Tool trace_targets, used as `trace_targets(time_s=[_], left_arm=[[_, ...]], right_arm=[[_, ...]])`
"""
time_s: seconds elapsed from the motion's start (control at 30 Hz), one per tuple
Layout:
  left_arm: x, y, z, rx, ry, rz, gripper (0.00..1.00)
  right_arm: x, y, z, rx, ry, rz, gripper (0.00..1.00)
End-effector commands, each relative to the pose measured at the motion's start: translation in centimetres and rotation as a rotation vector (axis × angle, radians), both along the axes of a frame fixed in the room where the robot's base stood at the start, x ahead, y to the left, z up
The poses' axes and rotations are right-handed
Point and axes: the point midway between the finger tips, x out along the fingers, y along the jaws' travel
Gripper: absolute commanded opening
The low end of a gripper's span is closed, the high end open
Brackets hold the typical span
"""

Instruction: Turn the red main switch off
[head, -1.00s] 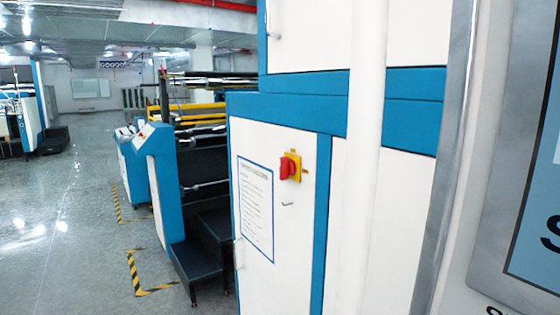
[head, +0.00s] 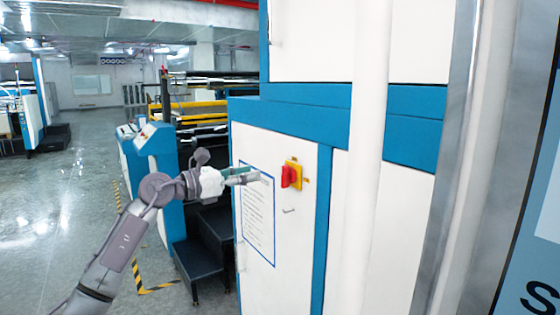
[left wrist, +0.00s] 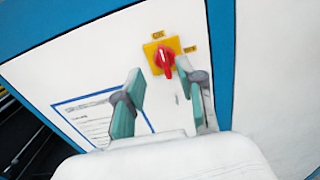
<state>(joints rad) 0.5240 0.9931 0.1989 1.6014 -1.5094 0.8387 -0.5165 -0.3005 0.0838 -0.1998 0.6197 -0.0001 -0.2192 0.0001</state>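The red main switch (head: 289,177) sits on a yellow plate on the white door of a blue-framed cabinet. It also shows in the left wrist view (left wrist: 165,61), with its handle running roughly up and down the plate. My left gripper (head: 254,175) is left of the switch in the head view, in front of the posted sheet, apart from the switch. In the left wrist view my left gripper (left wrist: 166,88) has its two fingers spread apart with nothing between them, and the switch shows beyond the tips. My right gripper is not in view.
A framed paper sheet (head: 257,213) is on the door left of the switch. A small hook-like handle (head: 289,210) is below the switch. A white vertical post (head: 368,150) stands to the right. Dark steps (head: 200,268) and open floor are at left.

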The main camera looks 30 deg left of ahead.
Motion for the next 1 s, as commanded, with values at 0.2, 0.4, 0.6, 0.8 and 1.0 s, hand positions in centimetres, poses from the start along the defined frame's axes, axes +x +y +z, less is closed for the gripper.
trace_targets(time_s=[0.2,0.4,0.6,0.8,1.0], left_arm=[[4.6,-2.0,0.8,-0.009,-0.001,-0.004,0.39],[7.7,-3.2,0.4,-0.008,0.001,-0.002,0.39],[9.0,-3.8,0.1,-0.005,0.001,-0.002,0.39],[9.2,-3.9,-0.1,-0.005,0.002,-0.001,0.39],[9.2,-3.8,0.0,-0.005,0.002,-0.001,0.22]], right_arm=[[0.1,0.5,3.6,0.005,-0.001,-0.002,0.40],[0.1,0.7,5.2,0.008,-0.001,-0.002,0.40],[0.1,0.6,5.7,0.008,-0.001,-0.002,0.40],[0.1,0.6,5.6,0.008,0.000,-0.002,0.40],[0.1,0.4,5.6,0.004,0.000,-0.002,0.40]])
